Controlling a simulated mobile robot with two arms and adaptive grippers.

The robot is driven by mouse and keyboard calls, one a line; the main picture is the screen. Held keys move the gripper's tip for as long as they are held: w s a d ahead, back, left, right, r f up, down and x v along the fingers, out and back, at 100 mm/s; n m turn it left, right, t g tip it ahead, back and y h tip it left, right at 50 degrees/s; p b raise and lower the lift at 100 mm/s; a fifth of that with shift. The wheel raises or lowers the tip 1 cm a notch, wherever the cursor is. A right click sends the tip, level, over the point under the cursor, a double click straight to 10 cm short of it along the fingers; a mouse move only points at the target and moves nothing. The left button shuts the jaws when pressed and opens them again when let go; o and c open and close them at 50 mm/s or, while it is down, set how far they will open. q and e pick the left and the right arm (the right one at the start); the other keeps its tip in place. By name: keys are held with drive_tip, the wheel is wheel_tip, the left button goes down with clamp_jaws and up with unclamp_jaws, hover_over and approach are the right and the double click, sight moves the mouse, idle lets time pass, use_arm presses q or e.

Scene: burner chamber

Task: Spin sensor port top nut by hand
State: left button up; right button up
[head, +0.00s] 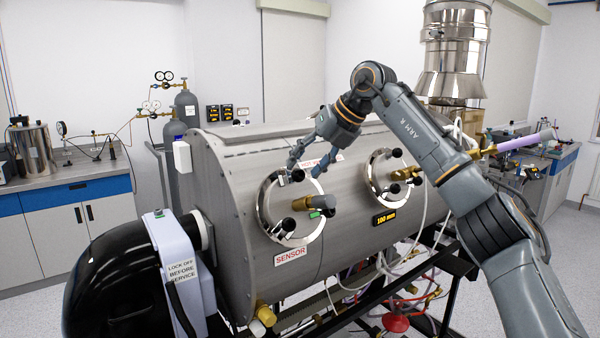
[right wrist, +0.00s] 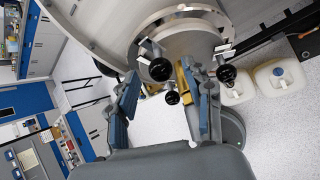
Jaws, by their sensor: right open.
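The sensor port (head: 265,212) is a round shiny flange on the steel chamber, above a SENSOR label (head: 290,256). A brass and grey sensor (head: 314,203) sticks out of its middle. Black-knobbed nuts stand around the rim; the top nut (head: 298,175) is at the upper edge, just under my right gripper (head: 306,166). The right gripper is open, fingers pointing down at the port top. In the right wrist view its fingers (right wrist: 165,75) stand apart, with a black knob (right wrist: 160,69) seen between them. Whether a finger touches a nut, I cannot tell. My left gripper is not in view.
A second port (head: 374,180) with black knobs and a 100 mm display (head: 385,219) is to the right. A white lock-off box (head: 182,270) stands at the left end. Hoses and a black frame lie below. White containers (right wrist: 279,74) show on the floor.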

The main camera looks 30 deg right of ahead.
drive_tip(key=v, duration=0.8)
drive_tip(key=shift+s+r, duration=0.2)
drive_tip(key=shift+r, duration=0.1)
